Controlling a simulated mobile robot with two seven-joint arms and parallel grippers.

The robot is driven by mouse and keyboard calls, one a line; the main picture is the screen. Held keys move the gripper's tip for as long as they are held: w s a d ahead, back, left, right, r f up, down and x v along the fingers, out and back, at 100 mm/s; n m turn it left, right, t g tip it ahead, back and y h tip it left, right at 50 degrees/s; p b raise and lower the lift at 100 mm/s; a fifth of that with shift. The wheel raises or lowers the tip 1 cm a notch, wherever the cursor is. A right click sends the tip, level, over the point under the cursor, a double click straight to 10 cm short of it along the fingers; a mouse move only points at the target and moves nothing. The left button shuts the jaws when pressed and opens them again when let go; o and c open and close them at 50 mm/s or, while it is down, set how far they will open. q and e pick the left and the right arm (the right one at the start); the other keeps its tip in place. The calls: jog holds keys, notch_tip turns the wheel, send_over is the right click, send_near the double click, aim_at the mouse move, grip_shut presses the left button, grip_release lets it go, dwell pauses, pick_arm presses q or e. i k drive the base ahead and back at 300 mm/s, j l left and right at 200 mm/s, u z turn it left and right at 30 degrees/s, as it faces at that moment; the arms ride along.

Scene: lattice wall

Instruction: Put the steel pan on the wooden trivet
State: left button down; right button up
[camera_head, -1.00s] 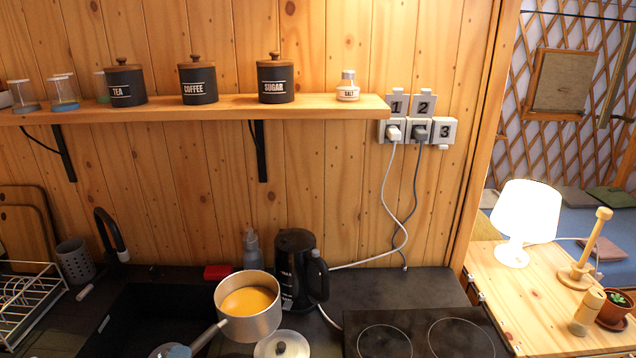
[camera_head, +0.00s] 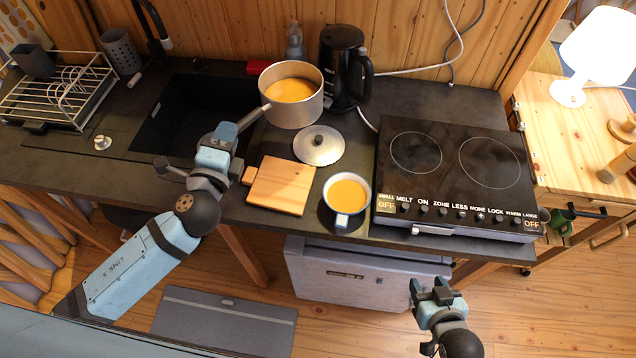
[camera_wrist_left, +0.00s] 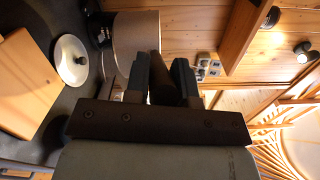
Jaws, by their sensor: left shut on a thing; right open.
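The steel pan (camera_head: 300,117), with orange liquid inside, is at the back of the counter, left of the kettle. My left gripper (camera_head: 232,130) is shut on the pan's handle, which points front-left. In the left wrist view the pan (camera_wrist_left: 137,42) is just beyond the fingers (camera_wrist_left: 163,75). I cannot tell whether the pan's base touches the counter. The wooden trivet (camera_head: 280,186), a square board with a short tab, lies bare near the counter's front edge, in front of the pan. My right gripper (camera_head: 437,292) is open and empty, in front of the counter.
A pan lid (camera_head: 318,147) lies between pan and trivet. A mug of orange liquid (camera_head: 346,194) stands right of the trivet. The black kettle (camera_head: 340,70) is beside the pan. The hob (camera_head: 455,170) is to the right, the sink (camera_head: 190,115) to the left.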

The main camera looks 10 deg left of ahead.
aim_at(272, 211)
jog(key=k+l+u, duration=0.65)
jog(key=l, duration=0.2)
